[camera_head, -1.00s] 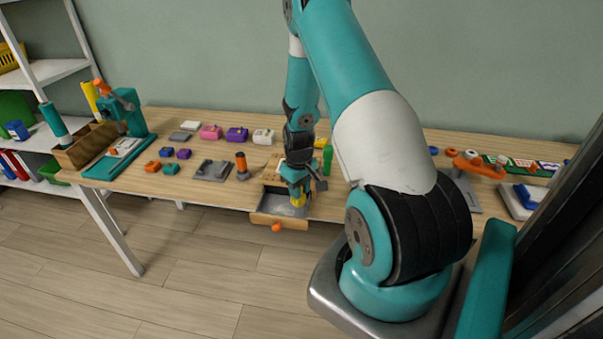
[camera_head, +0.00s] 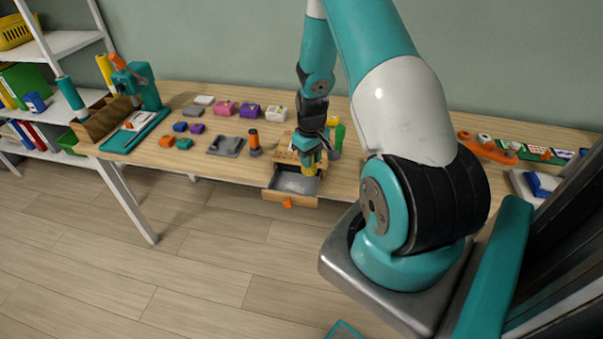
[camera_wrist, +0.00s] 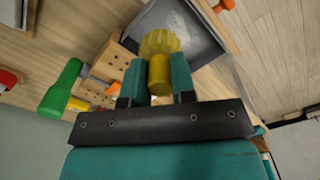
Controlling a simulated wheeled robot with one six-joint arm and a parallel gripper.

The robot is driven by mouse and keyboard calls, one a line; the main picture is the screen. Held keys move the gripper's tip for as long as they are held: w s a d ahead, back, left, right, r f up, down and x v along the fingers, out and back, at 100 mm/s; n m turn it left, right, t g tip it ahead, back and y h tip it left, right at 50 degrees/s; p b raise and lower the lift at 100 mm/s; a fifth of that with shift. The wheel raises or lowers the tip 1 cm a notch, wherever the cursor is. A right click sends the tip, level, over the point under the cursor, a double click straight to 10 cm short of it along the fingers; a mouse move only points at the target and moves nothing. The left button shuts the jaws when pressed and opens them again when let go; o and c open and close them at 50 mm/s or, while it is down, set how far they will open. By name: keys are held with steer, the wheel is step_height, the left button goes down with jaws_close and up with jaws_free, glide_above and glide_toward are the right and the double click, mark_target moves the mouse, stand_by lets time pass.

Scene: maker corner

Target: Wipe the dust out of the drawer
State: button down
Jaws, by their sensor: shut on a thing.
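The wooden drawer (camera_head: 272,195) with an orange knob (camera_head: 287,203) is pulled out from a small wooden block unit at the table's front edge. Its grey inner floor (camera_head: 289,182) shows pale dust-like patches; the drawer also shows in the wrist view (camera_wrist: 212,57). My gripper (camera_head: 308,163) is shut on a yellow tool (camera_wrist: 160,72) with a round ridged head, and points down at the drawer's right back part. The yellow tool (camera_head: 309,169) partly shows in the head view. I cannot tell whether its head touches the drawer floor.
A green-handled tool (camera_wrist: 62,88) stands close beside the unit. Left of the drawer are an orange-topped post (camera_head: 254,140), a grey plate (camera_head: 226,146) and several small coloured blocks. A teal press (camera_head: 140,95) stands at the table's left end. The floor before the drawer is clear.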

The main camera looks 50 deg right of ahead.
steer(key=p, duration=0.3)
steer(key=shift+r, duration=0.35)
